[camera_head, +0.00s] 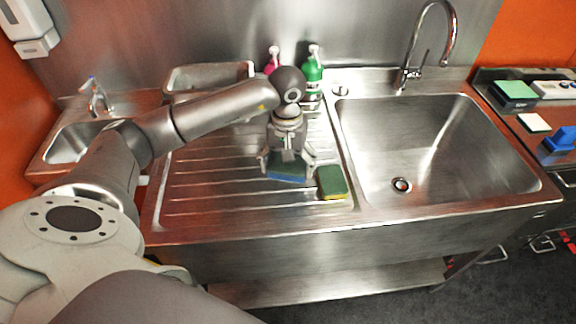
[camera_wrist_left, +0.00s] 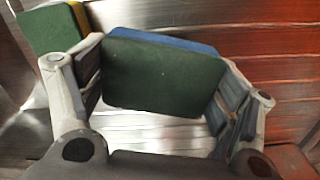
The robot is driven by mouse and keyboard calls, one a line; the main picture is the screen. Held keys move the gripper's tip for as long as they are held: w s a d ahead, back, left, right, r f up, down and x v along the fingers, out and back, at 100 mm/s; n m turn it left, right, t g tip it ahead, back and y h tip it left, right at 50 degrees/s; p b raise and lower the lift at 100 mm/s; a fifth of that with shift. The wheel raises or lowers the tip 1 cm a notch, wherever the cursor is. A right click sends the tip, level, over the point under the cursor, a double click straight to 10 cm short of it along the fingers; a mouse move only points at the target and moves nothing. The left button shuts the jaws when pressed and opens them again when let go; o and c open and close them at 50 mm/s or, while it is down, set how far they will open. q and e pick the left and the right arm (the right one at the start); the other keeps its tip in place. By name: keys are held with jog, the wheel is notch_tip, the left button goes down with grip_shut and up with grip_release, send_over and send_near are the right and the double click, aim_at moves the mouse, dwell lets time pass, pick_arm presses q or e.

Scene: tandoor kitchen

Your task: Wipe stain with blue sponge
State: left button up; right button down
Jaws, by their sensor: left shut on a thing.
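The blue sponge (camera_head: 290,178) has a dark green scouring face. My left gripper (camera_head: 287,163) is shut on it, one finger on each side, over the ribbed steel drainboard (camera_head: 205,190) left of the large basin. In the left wrist view, the sponge (camera_wrist_left: 165,76) sits between the fingers of the gripper (camera_wrist_left: 160,90), green face toward the camera and blue edge beyond. I cannot tell whether it touches the drainboard. I cannot make out a stain; the gripper and sponge hide part of the surface. My right gripper is not in view.
A green and yellow sponge (camera_head: 332,182) lies just right of the held one. Pink (camera_head: 272,62) and green (camera_head: 312,76) bottles and a steel tray (camera_head: 205,76) stand behind. The large basin (camera_head: 410,140) is right, with a tall tap (camera_head: 452,35). The drainboard's left part looks clear.

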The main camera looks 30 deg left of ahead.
pick_arm(q)
jog(key=shift+w+r+p, duration=0.1)
jog(key=shift+r+p, duration=0.25)
jog(key=shift+r, duration=1.05)
